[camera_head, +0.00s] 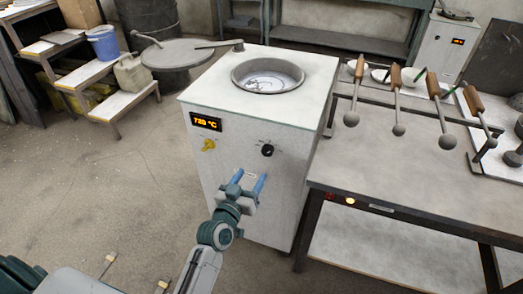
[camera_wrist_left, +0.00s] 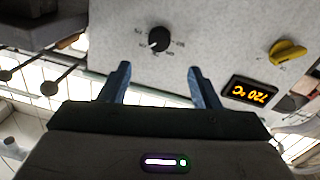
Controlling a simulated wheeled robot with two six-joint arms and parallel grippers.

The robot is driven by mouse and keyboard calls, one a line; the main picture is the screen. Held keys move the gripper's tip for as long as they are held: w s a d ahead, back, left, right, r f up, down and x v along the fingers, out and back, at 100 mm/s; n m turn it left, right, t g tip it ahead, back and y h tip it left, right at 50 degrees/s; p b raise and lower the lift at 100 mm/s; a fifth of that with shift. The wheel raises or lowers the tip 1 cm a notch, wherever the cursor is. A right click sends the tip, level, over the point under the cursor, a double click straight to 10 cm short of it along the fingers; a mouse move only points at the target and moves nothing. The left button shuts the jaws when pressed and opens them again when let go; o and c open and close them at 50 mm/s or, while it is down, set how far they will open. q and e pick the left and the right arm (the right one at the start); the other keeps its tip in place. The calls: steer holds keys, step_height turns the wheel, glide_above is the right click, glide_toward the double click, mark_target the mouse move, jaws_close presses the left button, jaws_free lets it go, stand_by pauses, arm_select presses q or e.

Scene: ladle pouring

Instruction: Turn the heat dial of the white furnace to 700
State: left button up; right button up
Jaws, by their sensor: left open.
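The white furnace (camera_head: 235,178) stands in the middle of the head view with a round open well (camera_head: 267,76) in its top. Its front has an orange display (camera_head: 206,121) reading about 720 °C, a yellow knob (camera_head: 209,145) below it, and a black heat dial (camera_head: 267,150) to the right. My left gripper (camera_head: 249,181) is open and empty, with blue fingers in front of the panel, below the dial and apart from it. The left wrist view is upside down and shows the black dial (camera_wrist_left: 159,39) beyond the fingers (camera_wrist_left: 160,82), plus the yellow knob (camera_wrist_left: 287,52) and display (camera_wrist_left: 251,93). My right gripper is not in view.
A table (camera_head: 400,165) stands close to the furnace's right side, with several wooden-handled ladles (camera_head: 397,95) on a rack. A round lid (camera_head: 189,54) lies behind left. Steps with a blue bucket (camera_head: 103,43) stand at far left. The floor left of the furnace is clear.

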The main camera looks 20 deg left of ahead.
mark_target(266, 153)
arm_select(q)
steer(key=w, duration=0.3)
steer(key=w+p, duration=0.1)
steer(key=w, duration=0.3)
steer(key=w+d, duration=0.1)
steer(key=w, duration=0.2)
steer(key=shift+w, duration=0.15)
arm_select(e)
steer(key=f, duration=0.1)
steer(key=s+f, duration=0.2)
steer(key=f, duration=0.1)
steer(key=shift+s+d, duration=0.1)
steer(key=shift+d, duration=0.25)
arm_select(q)
steer(key=shift+d, duration=0.1)
steer(key=c, duration=1)
